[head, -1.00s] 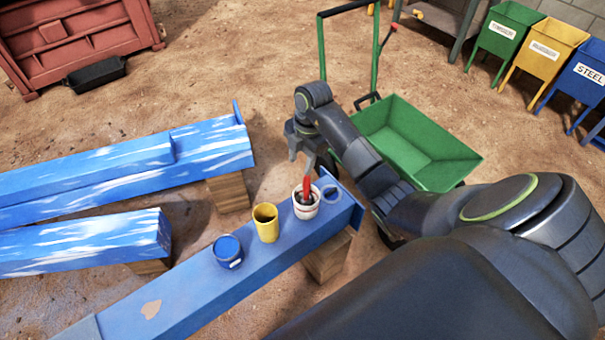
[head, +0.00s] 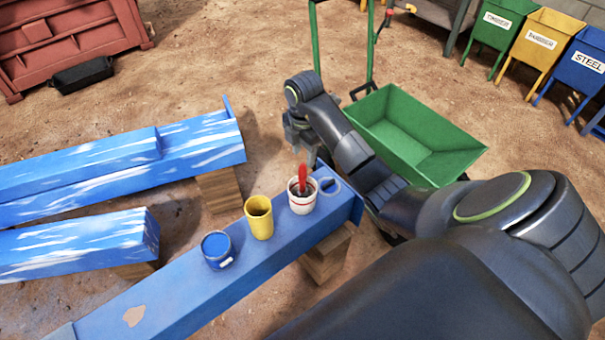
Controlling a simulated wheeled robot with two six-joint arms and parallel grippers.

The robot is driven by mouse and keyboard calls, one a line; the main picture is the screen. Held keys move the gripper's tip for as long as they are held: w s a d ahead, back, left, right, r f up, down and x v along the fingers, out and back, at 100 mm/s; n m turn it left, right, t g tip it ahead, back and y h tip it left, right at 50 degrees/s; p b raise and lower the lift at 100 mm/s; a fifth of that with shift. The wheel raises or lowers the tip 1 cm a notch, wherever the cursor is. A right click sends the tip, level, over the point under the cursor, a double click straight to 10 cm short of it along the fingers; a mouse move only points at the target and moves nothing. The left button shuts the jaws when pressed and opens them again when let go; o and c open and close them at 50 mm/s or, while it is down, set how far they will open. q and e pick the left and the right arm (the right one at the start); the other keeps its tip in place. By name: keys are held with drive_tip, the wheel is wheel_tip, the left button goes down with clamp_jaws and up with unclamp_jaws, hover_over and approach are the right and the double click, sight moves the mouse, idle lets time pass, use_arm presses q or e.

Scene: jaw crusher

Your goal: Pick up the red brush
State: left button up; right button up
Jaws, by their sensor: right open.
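The red brush (head: 302,178) stands upright in a white pot (head: 302,202) near the right end of the blue beam (head: 180,288). Its red handle sticks up above the rim; its lower end is hidden in the pot. My left gripper is not in view.
On the same beam stand a yellow cup (head: 259,218) and a blue can (head: 217,250), left of the pot. A green wheelbarrow (head: 420,135) stands behind my right arm.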

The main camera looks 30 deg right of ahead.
sight(303, 163)
wheel_tip(303, 163, down, 3)
drive_tip(key=shift+r+b, duration=0.2)
drive_tip(key=shift+b, duration=0.7)
drive_tip(key=shift+f+b, duration=0.65)
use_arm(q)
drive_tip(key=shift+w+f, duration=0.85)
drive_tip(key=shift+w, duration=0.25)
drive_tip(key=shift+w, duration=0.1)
use_arm(e)
drive_tip(key=shift+f, duration=0.15)
drive_tip(key=shift+s+a+f+b, duration=0.15)
drive_tip(key=shift+f+b, duration=0.4)
drive_tip(key=shift+f, duration=0.3)
wheel_tip(303, 163, down, 3)
drive_tip(key=shift+a+f, duration=0.1)
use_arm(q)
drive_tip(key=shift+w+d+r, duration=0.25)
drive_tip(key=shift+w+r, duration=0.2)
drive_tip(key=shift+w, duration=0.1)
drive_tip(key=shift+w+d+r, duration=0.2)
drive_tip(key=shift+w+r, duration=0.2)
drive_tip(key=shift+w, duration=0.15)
use_arm(e)
clamp_jaws()
